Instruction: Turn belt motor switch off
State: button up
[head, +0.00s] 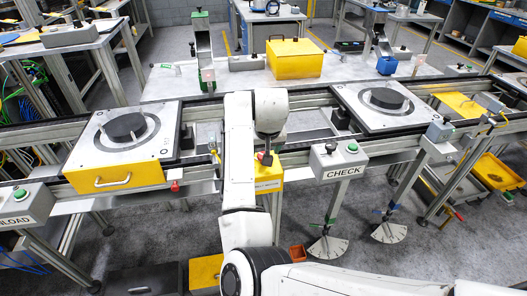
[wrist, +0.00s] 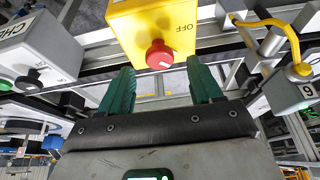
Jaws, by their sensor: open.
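The belt motor switch is a yellow box (wrist: 148,22) with a red knob (wrist: 160,55) and the word OFF beside it in the wrist view. The lettering appears upside down there. A pale mark shows on the knob's rim; I cannot tell its exact setting. My gripper (wrist: 161,68) is open, with its green fingers on either side of the knob. The fingers look apart from the knob. In the head view a yellow box (head: 269,184) shows below my wrist, partly hidden by my arm, and the knob is not visible.
The CHECK box (head: 338,161), with a black knob and green button, stands close to the right; it is at left in the wrist view (wrist: 38,55). Pallets with black discs sit on the conveyor at left (head: 84,152) and right (head: 352,112).

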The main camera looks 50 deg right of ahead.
jog(key=shift+x, duration=1.65)
jog(key=c, duration=1)
